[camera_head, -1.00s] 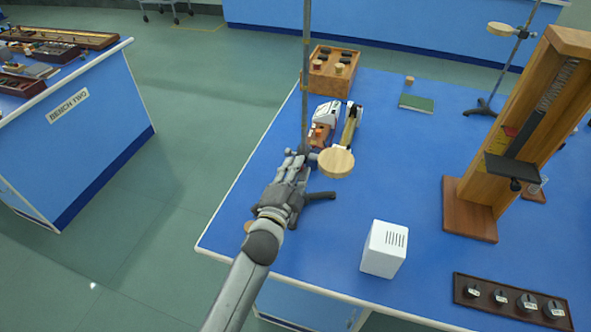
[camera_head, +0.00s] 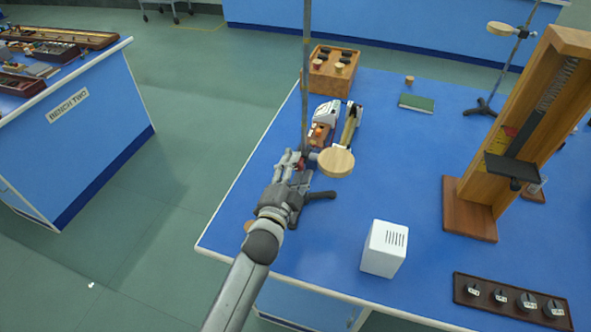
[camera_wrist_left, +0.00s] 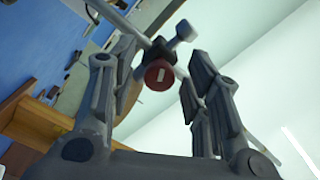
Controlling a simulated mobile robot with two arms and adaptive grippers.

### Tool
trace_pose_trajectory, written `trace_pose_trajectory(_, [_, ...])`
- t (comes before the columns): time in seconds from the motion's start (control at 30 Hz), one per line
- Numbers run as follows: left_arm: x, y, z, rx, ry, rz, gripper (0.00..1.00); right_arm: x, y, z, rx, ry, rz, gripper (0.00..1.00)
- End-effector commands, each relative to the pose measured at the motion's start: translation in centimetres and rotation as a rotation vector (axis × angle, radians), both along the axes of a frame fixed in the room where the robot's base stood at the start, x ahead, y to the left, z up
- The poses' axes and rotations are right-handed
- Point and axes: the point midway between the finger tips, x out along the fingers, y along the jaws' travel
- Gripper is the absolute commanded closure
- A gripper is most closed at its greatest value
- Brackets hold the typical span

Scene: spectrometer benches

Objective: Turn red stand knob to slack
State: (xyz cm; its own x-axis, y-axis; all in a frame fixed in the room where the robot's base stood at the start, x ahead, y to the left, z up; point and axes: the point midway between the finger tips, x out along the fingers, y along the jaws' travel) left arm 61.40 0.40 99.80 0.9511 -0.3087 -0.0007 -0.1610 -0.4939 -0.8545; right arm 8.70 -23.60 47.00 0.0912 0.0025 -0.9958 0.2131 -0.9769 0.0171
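The red stand knob (camera_wrist_left: 158,74), a round red cap with a pale bar mark, shows in the left wrist view between my left gripper's fingers. It sits on a grey clamp (camera_wrist_left: 182,34) on the stand rod (camera_head: 305,80). In the head view only a small bit of red shows beside the fingers. My left gripper (camera_wrist_left: 162,84) is open around the knob, with gaps on both sides. In the head view the left gripper (camera_head: 294,160) is at the rod, just left of the round wooden platform (camera_head: 336,162). My right gripper is not in view.
A white box (camera_head: 384,249) and a dark knob panel (camera_head: 511,300) stand at the bench front. A tall wooden apparatus (camera_head: 470,210) is at right. A wooden box (camera_head: 333,72) and a white-orange device (camera_head: 325,116) stand behind the rod. The bench middle is clear.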

Motion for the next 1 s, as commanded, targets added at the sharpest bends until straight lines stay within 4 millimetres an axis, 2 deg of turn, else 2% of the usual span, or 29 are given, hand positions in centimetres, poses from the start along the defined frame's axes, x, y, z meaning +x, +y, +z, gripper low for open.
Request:
trace_pose_trajectory(0.37, [-0.7, 0.3, -0.1, 0.002, 0.001, 0.000, 0.55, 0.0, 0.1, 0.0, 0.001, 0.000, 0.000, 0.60])
trace_pose_trajectory(0.47, [-1.9, 0.6, -0.1, 0.001, 0.001, 0.000, 0.55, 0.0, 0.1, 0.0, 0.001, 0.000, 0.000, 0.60])
trace_pose_trajectory(0.8, [-7.8, 2.5, -0.1, 0.001, 0.002, 0.000, 0.55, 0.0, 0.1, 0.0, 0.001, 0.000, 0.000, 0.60])
trace_pose_trajectory(1.0, [-10.3, 3.4, -0.1, 0.001, 0.001, 0.000, 0.55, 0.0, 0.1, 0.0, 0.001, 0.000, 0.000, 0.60])
